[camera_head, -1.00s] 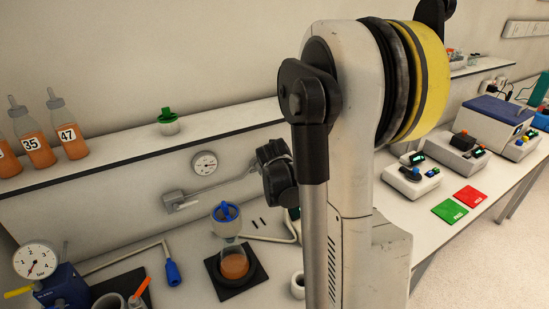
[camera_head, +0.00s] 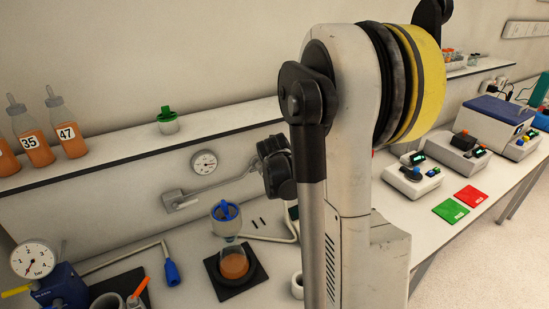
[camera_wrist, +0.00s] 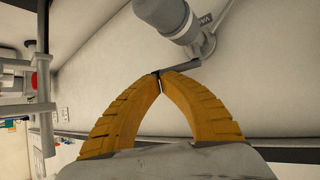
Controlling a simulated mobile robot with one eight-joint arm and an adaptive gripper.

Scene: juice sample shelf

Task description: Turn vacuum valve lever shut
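My gripper (camera_wrist: 159,76) has two yellow ribbed fingers whose tips meet at the middle of the wrist view. A thin grey lever (camera_wrist: 184,66) runs from a grey round wall fitting to these fingertips. I cannot tell whether the tips pinch its end or only touch it. A grey cylinder (camera_wrist: 165,18) sticks out above the lever, beside a partly legible label (camera_wrist: 205,18). In the head view a grey fitting (camera_head: 176,201) sits on the wall below the shelf.
A round gauge (camera_head: 204,162) is on the wall. The shelf (camera_head: 105,156) above holds bottles of orange juice (camera_head: 70,140) and a green-topped jar (camera_head: 167,121). Below stand a blue-lidded vessel (camera_head: 226,218), a beaker (camera_head: 234,264) and a pressure gauge (camera_head: 33,260). Devices (camera_head: 412,176) stand at right.

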